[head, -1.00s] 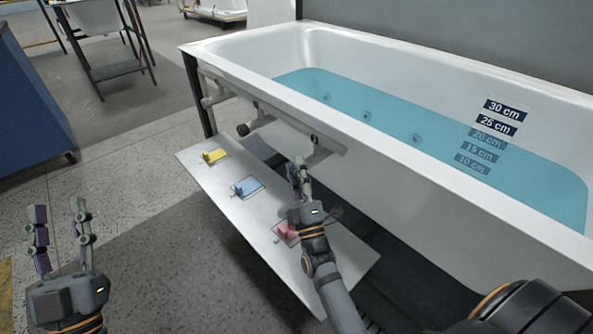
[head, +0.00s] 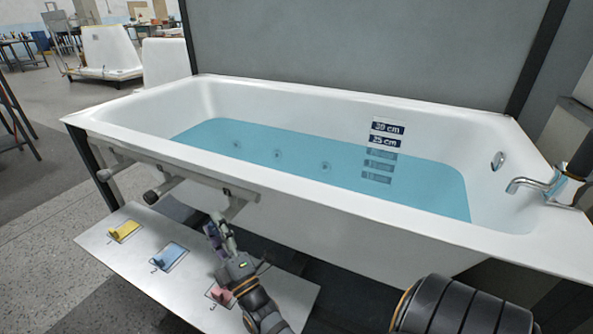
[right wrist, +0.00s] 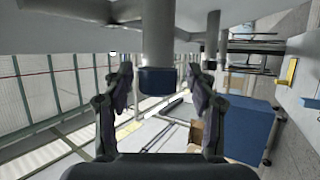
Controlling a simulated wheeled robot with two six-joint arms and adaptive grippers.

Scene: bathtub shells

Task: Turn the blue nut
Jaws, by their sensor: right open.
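In the right wrist view, the dark blue nut (right wrist: 157,82) sits on the lower end of a grey pipe (right wrist: 158,40). My right gripper (right wrist: 160,70) is open, with one finger on each side of the nut and a visible gap on both sides. In the head view, my right gripper (head: 221,228) is at the rightmost pipe stub under the bath's front rim, and the nut there is hidden or too small to make out. My left gripper is out of view.
The white bathtub (head: 320,205) holds blue water, with a tap (head: 530,184) at right. Below its front, a pale board (head: 175,290) carries yellow (head: 124,230), blue (head: 169,256) and pink (head: 221,295) pieces. Other pipe stubs (head: 152,196) stick out left of my gripper.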

